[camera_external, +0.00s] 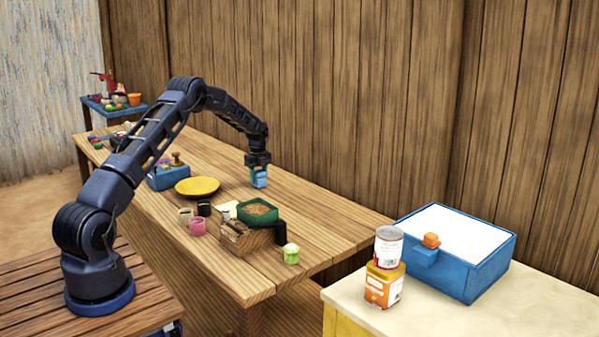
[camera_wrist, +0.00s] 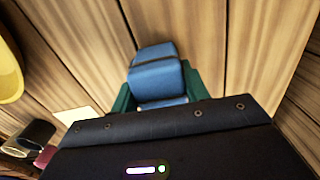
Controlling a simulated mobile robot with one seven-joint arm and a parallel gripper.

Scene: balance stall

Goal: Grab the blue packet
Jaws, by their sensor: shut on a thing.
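The blue packet (camera_external: 260,180) is at my gripper (camera_external: 258,170), over the far side of the long wooden table (camera_external: 300,205). In the wrist view the blue packet (camera_wrist: 155,78) sits between the green fingers of my gripper (camera_wrist: 160,90), which is shut on it. The packet's lower side is hidden, and I cannot tell whether it touches the table or hangs just above it.
A yellow plate (camera_external: 197,186) lies left of the packet. A blue box (camera_external: 168,176) is farther left. The wooden wall (camera_external: 330,90) rises behind.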

